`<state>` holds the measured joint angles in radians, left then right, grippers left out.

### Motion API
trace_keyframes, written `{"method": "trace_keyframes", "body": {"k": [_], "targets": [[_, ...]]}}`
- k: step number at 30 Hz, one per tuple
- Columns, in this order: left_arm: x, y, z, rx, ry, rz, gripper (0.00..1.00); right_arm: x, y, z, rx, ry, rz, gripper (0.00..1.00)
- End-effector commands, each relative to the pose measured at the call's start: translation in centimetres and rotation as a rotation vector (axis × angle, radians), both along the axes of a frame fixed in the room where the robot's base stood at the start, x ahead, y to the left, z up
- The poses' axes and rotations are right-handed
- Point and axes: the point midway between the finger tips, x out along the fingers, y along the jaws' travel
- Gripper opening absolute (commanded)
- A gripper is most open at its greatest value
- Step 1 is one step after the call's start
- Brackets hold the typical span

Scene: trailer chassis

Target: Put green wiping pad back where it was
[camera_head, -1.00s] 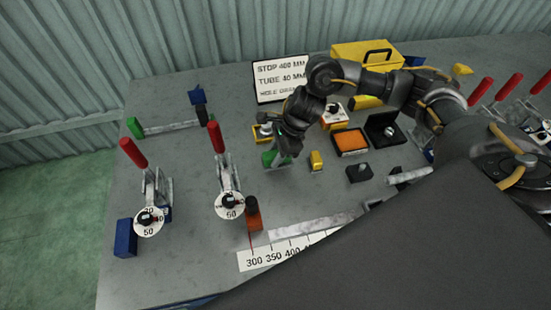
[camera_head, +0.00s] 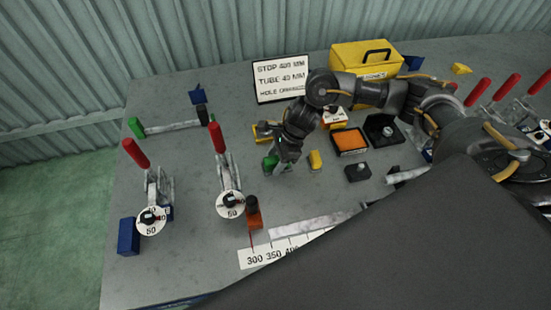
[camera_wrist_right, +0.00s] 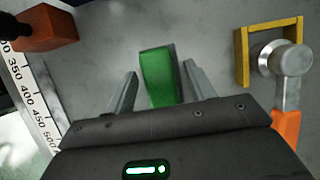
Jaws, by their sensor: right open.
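The green wiping pad (camera_wrist_right: 158,77) lies on the grey table between the two open fingers of my right gripper (camera_wrist_right: 160,88) in the right wrist view. A gap shows between the pad and the left finger; the right finger is close beside it, and I cannot tell if it touches. In the head view the pad (camera_head: 270,163) shows just below my right gripper (camera_head: 281,164), partly hidden by it. My left gripper is not in view.
A yellow frame with a metal knob (camera_wrist_right: 272,58) stands right of the gripper in the wrist view. A yellow block (camera_head: 315,160), orange tray (camera_head: 350,141) and black block (camera_head: 358,171) are nearby. Red-handled clamps (camera_head: 229,204) stand left. A ruler (camera_head: 275,252) lies in front.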

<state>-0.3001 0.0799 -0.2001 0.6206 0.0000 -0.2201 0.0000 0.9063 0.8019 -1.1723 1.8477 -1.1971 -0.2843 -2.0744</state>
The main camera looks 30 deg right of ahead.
Motion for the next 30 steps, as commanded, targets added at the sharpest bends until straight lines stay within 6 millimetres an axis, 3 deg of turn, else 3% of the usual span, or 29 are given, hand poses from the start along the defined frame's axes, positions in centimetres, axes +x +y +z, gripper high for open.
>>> {"method": "trace_keyframes", "body": {"k": [5, 12, 18, 30], "targets": [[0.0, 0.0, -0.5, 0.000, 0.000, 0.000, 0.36, -0.1, -0.9, 2.1, 0.000, -0.005, 0.000, 0.54], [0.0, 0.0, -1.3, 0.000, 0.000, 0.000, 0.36, -0.6, -2.8, 6.8, 0.000, -0.007, 0.000, 0.54], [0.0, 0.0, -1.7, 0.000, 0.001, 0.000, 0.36, -0.9, -4.0, 9.6, 0.000, -0.003, 0.000, 0.54], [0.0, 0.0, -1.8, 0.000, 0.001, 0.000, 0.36, -1.2, -4.5, 10.9, 0.000, 0.000, 0.000, 0.54]]}}
